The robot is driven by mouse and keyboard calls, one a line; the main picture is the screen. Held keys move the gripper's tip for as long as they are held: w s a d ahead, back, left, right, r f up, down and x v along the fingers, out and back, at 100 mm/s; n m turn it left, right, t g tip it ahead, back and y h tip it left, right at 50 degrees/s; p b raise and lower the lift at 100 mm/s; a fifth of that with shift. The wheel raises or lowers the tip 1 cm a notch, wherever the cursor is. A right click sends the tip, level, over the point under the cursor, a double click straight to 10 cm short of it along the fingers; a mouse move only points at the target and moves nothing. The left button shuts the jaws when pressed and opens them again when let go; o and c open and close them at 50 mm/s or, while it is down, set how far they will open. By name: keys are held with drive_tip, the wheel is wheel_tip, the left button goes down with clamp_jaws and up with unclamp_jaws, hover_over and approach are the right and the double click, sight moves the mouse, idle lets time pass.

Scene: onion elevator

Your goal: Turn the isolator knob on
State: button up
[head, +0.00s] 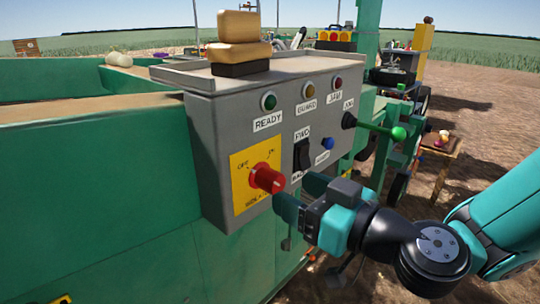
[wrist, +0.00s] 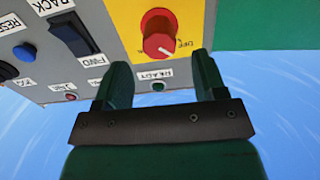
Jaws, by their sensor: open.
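The isolator knob (head: 266,178) is a red rotary knob on a yellow plate (head: 244,197) at the lower left of the grey control box (head: 215,135). The plate has an OFF mark at upper left and another mark at upper right. In the wrist view the knob (wrist: 159,35) is upside down, beyond the fingertips and between their lines, with a pale pointer line on its face. My gripper (head: 292,197) is just right of the knob in the head view. In the wrist view my gripper (wrist: 162,85) is open and empty, apart from the knob.
A black FWD/BACK rocker switch (head: 301,154) and a blue button (head: 327,143) sit right of the knob. A green-balled lever (head: 397,133) sticks out farther right. Indicator lamps line the top.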

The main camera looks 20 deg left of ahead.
sight(279, 184)
drive_tip(key=p+x, duration=0.1)
drive_tip(key=x, duration=0.2)
drive_tip(key=p+x, duration=0.1)
drive_tip(key=x, duration=0.1)
drive_tip(key=shift+w+a+r+p, duration=0.1)
drive_tip(key=shift+a+r+p, duration=0.1)
drive_tip(key=shift+a+p, duration=0.2)
drive_tip(key=shift+w+a+f, duration=0.15)
drive_tip(key=shift+w+a, duration=0.05)
drive_tip(key=shift+a, duration=0.15)
drive_tip(key=shift+c, duration=0.2)
drive_tip(key=c, duration=0.9)
